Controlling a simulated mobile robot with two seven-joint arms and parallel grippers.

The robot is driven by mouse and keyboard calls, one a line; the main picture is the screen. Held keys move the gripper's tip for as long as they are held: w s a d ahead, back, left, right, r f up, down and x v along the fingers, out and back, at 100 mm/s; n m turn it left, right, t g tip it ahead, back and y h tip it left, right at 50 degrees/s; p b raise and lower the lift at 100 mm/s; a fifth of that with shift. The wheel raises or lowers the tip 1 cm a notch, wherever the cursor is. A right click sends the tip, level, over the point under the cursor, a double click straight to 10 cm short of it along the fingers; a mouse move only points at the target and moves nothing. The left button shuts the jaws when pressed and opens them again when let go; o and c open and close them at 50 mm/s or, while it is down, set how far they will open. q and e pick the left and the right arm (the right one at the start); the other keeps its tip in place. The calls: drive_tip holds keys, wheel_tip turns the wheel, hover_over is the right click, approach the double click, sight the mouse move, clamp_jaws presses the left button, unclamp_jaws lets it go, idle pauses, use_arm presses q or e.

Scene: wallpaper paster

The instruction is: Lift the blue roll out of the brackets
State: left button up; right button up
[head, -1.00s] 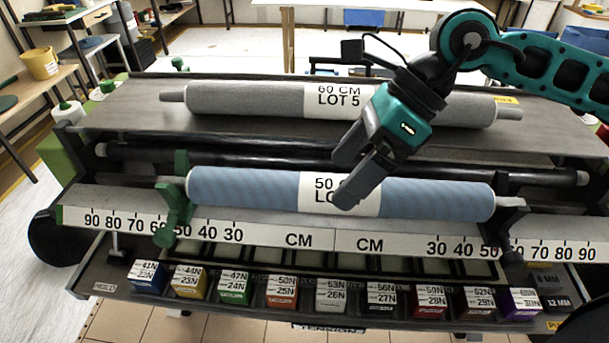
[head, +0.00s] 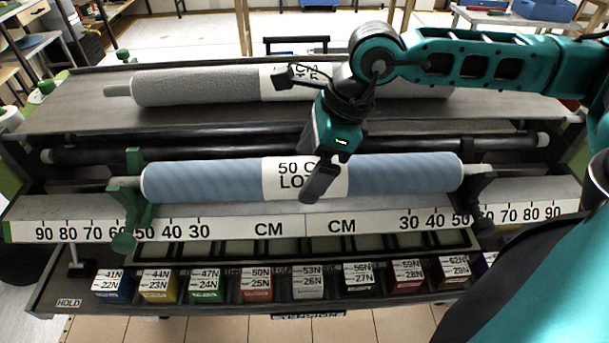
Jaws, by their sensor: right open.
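The blue roll (head: 210,180) lies level across the front of the machine, with a white label at its middle reading "50 C…". Its left end rests at a green bracket (head: 131,200), its right end at a dark bracket (head: 482,190). My right gripper (head: 313,195) comes in from the upper right and points down over the label, its dark fingers in front of the roll's middle. It is open. I cannot tell whether the fingers touch the roll. My left gripper is out of view.
A grey roll (head: 200,87) lies on the upper shelf behind, partly hidden by my right arm. A white ruler strip (head: 235,229) runs below the blue roll. Several coloured weight boxes (head: 206,286) stand on the front tray. My own body covers the lower right.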

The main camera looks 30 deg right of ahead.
sight(302, 175)
drive_tip(key=x, duration=0.3)
drive_tip(key=shift+f, duration=0.2)
clamp_jaws()
drive_tip(key=shift+w+r, duration=0.15)
idle(0.8)
